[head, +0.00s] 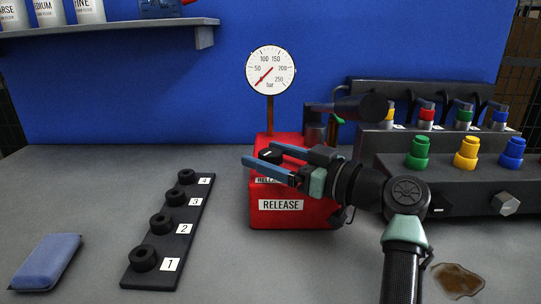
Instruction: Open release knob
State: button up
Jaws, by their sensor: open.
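The release knob (268,156) is a black knob with a white mark, on top of the red box (285,214) labelled RELEASE. My gripper (261,156) reaches in from the right over the red box. Its two blue fingers are apart and empty. In this view the knob shows between the fingers. I cannot tell whether either finger touches it. Part of the box top and its upper label is hidden behind the fingers. A pressure gauge (271,70) stands on a post behind the box, with its needle pointing to the lower left.
A black strip (187,229) with several numbered black rings lies left of the box. A blue pad (47,262) lies at the front left. A dark unit with coloured knobs (467,152) stands at the right. A brown spill (458,279) lies at the front right.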

jog(key=p+v, duration=0.1)
jog(key=v, duration=1.2)
